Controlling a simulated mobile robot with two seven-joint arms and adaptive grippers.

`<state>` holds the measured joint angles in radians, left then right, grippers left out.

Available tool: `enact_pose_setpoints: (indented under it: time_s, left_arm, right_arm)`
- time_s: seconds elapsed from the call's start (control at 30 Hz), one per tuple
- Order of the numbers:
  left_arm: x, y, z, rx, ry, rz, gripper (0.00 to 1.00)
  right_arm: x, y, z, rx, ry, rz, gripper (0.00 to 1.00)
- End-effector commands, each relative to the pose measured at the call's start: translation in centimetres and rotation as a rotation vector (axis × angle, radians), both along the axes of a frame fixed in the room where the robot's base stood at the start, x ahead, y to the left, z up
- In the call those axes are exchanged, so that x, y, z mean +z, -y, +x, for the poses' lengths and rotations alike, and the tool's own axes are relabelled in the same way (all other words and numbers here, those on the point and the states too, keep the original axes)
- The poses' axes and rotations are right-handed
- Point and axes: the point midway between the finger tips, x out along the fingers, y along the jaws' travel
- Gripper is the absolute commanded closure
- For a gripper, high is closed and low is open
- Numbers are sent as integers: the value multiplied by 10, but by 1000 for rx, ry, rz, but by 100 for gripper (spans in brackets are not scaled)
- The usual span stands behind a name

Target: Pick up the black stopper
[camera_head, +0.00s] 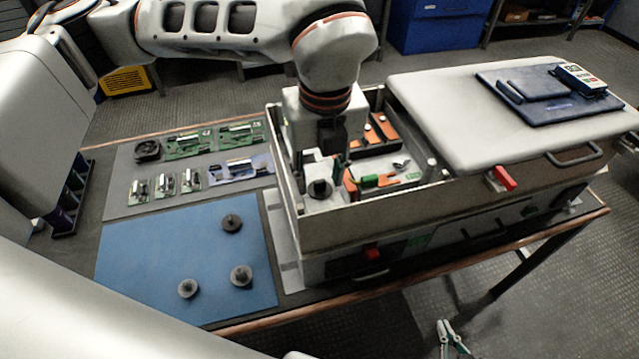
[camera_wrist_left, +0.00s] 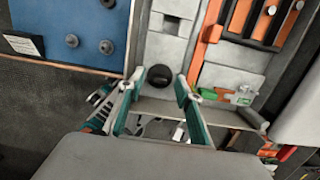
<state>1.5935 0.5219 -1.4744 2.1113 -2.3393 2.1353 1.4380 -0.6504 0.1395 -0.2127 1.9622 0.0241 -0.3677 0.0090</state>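A black stopper (camera_head: 320,188) stands on a light grey block inside the open metal case. In the left wrist view the black stopper (camera_wrist_left: 160,77) shows as a dark round cap between the fingertips. My left gripper (camera_wrist_left: 159,86) is open, with a finger on either side of the stopper and a visible gap to each. In the head view my left gripper (camera_head: 326,163) reaches down into the case from above, and its wrist partly hides the fingers. My right gripper (camera_head: 450,330) shows small at the bottom, below the table's front edge; its opening is unclear.
A blue mat (camera_head: 140,245) holds three dark round knobs (camera_head: 231,223). Green circuit boards (camera_head: 188,145) lie behind it. The case's walls (camera_head: 370,215) surround the left gripper. A white lid (camera_head: 450,115) carrying a dark blue folder covers the case's right part.

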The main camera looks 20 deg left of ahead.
Motion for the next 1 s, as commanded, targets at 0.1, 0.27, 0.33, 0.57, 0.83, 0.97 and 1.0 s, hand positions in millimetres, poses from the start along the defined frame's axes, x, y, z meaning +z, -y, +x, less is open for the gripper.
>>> enact_pose_setpoints:
  time_s: [0.1,0.27,0.33,0.57,0.83,0.97,1.0]
  left_arm:
    - [-2,0,0,0,1,0,65]
    - [-2,0,0,0,1,0,70]
    - [-2,0,0,0,1,0,89]
    - [-2,0,0,0,0,0,97]
    - [2,0,1,0,1,0,97]
    - [12,0,1,2,4,0,97]
    - [18,0,1,2,4,0,97]
  right_arm:
    - [0,0,0,0,0,0,100]
    - [0,0,0,0,1,0,100]
    - [0,0,1,0,1,0,100]
    - [1,0,1,-1,2,0,100]
    - [0,0,1,-1,2,0,100]
    - [-1,0,1,-1,1,0,100]
    - [-1,0,1,-1,1,0,100]
